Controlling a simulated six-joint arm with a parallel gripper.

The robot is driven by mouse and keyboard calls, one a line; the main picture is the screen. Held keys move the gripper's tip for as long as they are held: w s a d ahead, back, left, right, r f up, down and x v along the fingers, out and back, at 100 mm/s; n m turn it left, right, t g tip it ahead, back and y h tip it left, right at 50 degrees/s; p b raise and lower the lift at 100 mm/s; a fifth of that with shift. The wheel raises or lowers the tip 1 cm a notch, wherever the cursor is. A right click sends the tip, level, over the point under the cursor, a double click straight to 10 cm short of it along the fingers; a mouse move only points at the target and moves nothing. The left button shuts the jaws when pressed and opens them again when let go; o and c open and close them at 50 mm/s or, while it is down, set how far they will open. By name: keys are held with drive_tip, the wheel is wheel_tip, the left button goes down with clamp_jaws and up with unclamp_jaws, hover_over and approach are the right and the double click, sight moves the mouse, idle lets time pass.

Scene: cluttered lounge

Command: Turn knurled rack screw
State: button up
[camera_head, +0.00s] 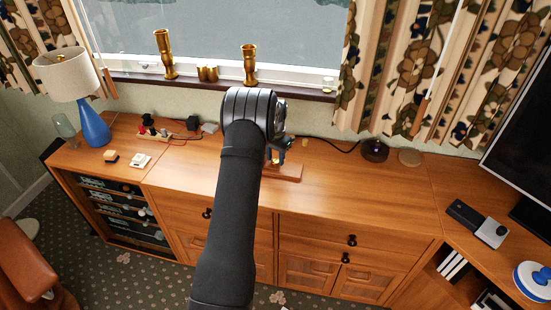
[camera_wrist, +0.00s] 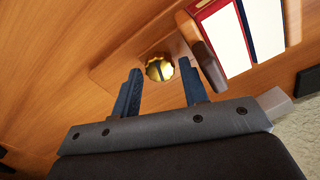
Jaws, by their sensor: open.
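The knurled screw is a round brass knob (camera_wrist: 159,67) with a dark line across its face, in the upper middle of the wrist view. My gripper (camera_wrist: 160,72) is open, with one blue finger on each side of the knob near the fingertips. Small gaps show between fingers and knob, so I see no contact. In the head view my gripper (camera_head: 278,152) is low over the board, and my arm hides most of it and the knob.
A brown upright piece (camera_wrist: 201,58) is close to the right finger, beside red- and blue-edged white panels (camera_wrist: 222,38). On the sideboard (camera_head: 350,195), a blue lamp (camera_head: 92,125) and leads are at left, a dark round object (camera_head: 374,150) at right. The front right top is clear.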

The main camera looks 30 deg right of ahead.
sight(275, 160)
wheel_tip(275, 160, up, 17)
drive_tip(key=shift+f, duration=0.15)
idle(0.4)
wheel_tip(275, 160, down, 18)
drive_tip(key=shift+r, duration=0.25)
idle(0.5)
